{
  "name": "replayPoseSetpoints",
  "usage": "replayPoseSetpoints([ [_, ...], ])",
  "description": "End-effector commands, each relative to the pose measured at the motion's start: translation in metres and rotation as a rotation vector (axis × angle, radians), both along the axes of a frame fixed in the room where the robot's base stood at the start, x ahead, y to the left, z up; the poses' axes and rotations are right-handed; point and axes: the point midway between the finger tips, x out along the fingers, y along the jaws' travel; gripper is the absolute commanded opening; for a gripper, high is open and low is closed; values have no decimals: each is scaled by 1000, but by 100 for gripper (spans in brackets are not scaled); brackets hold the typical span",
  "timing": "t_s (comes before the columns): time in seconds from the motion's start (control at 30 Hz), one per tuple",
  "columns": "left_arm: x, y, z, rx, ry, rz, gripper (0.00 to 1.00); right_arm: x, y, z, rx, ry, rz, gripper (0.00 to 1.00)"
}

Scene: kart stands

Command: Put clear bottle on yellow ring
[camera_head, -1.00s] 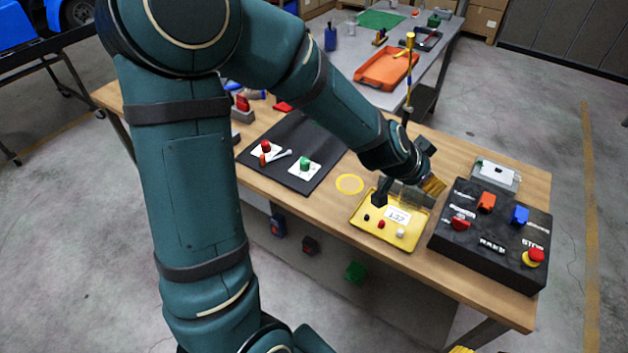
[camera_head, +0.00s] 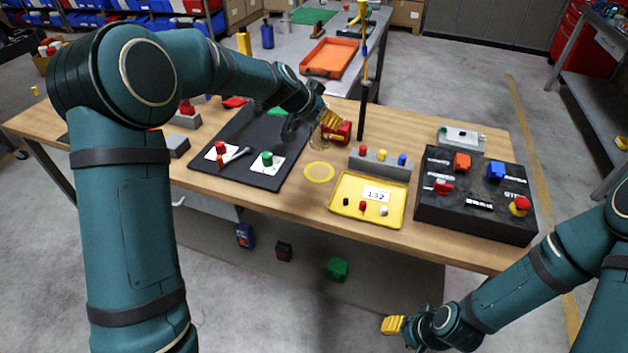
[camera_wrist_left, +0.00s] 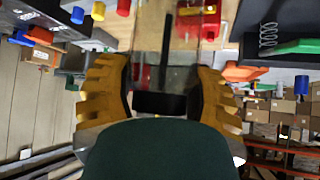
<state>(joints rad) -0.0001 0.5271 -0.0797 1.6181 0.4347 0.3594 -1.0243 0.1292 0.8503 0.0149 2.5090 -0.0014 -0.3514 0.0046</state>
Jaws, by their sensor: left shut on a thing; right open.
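The yellow ring (camera_head: 306,171) lies flat on the wooden table between the black mat and the yellow tray. My left gripper (camera_head: 331,120) is above the table behind the ring, beside a red block. In the left wrist view its yellow fingers (camera_wrist_left: 165,92) are shut on a see-through thing (camera_wrist_left: 182,76), which seems to be the clear bottle; its outline is faint and its tilt is hard to tell. The ring does not show clearly in that view. My right gripper (camera_head: 393,325) is open and low, in front of the table.
The yellow tray (camera_head: 340,206) is right of the ring, with a grey block (camera_head: 392,172) of coloured pegs behind it. A black control box (camera_head: 450,219) is further right. The black mat (camera_head: 243,178) is left. A dark upright post (camera_head: 363,110) stands close behind the gripper.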

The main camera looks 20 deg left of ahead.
Motion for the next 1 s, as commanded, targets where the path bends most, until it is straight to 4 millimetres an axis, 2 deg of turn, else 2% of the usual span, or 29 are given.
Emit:
replayPoseSetpoints([
  [0.17,9,0,-14,9,-1,-16,20,-1,1,-9,1,2,4,47],
  [0.3,9,1,-38,8,2,-15,20,0,1,-16,0,-2,4,47],
  [0.57,9,1,-63,7,0,-13,20,2,1,-22,0,-4,3,47],
  [0.8,9,1,-99,7,2,-14,20,4,0,-33,-2,-10,1,47],
  [1.0,9,1,-104,9,-3,-15,20,4,0,-33,-2,-11,1,47],
])
